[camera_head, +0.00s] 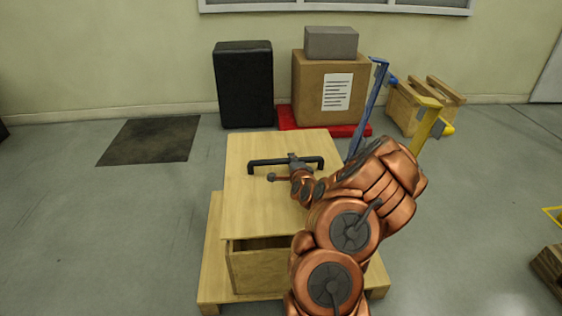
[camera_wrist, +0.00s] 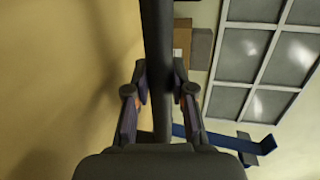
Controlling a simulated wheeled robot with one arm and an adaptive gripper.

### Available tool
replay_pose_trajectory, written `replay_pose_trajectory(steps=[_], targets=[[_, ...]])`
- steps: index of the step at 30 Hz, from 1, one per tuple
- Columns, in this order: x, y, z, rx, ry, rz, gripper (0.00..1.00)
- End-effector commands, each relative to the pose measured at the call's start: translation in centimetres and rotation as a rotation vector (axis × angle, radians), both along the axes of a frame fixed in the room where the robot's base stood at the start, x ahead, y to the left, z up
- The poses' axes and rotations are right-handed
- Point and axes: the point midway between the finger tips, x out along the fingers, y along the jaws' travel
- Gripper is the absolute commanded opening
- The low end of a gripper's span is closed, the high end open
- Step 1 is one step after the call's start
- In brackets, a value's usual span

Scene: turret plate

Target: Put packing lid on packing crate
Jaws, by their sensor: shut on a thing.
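The packing lid (camera_head: 262,205) is a flat pale wooden board with a black bar handle (camera_head: 262,163) on top. My gripper (camera_head: 293,160) is shut on the middle of this handle. In the wrist view, the handle (camera_wrist: 157,40) runs between the fingers of my gripper (camera_wrist: 160,78), with the lid (camera_wrist: 50,80) filling the left side. The packing crate (camera_head: 257,272) is a wooden box below the lid. A dark gap shows between the lid's front edge and the crate's front wall. My arm hides the right side of both, so I cannot tell whether they touch there.
The crate stands on a wooden pallet (camera_head: 212,262). Behind are a black case (camera_head: 244,85), a cardboard box (camera_head: 308,88) with a grey box (camera_head: 331,42) on top, a red base (camera_head: 287,117) and blue and yellow posts. The floor at left is free around a dark mat (camera_head: 150,140).

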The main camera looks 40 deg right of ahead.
Motion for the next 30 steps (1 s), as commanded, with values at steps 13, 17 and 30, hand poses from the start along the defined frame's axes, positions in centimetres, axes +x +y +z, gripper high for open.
replay_pose_trajectory(steps=[13, 17, 30], targets=[[-0.8, -1.2, -1.4, -0.006, -0.002, -0.021, 0.00], [-0.8, -1.2, -1.9, -0.006, 0.000, -0.020, 0.00], [-0.8, -1.2, -4.5, -0.006, -0.001, -0.019, 0.00]])
